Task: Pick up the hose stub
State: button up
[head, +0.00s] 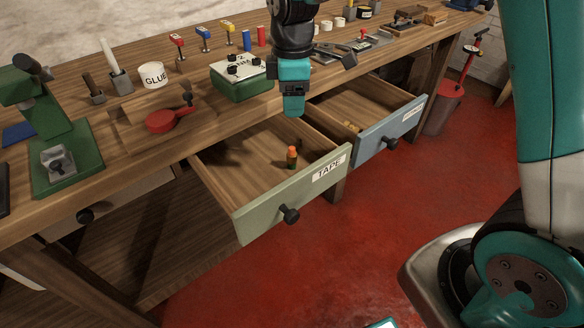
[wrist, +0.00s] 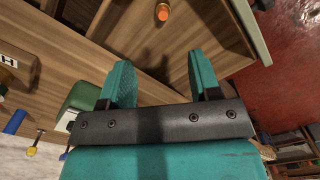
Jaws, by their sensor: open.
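A small upright piece with an orange top and a dark green lower part, which looks like the hose stub (head: 292,157), stands in the open green-fronted drawer labelled TAPE (head: 262,208). In the wrist view the orange stub (wrist: 163,13) shows near the top edge, beyond my fingertips. My gripper (head: 294,108) hangs pointing down over the back part of this drawer, above and behind the stub. In the wrist view my gripper (wrist: 160,64) has its two teal fingers apart with nothing between them.
A second open drawer with a blue-grey front (head: 382,138) is at the right and holds small yellowish pieces (head: 352,127). Red floor lies in front.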

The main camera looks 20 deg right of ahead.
aim_at(292, 154)
jog(key=f, duration=1.6)
jog(key=shift+s+a+f, duration=0.1)
jog(key=shift+s, duration=0.1)
jog(key=c, duration=1)
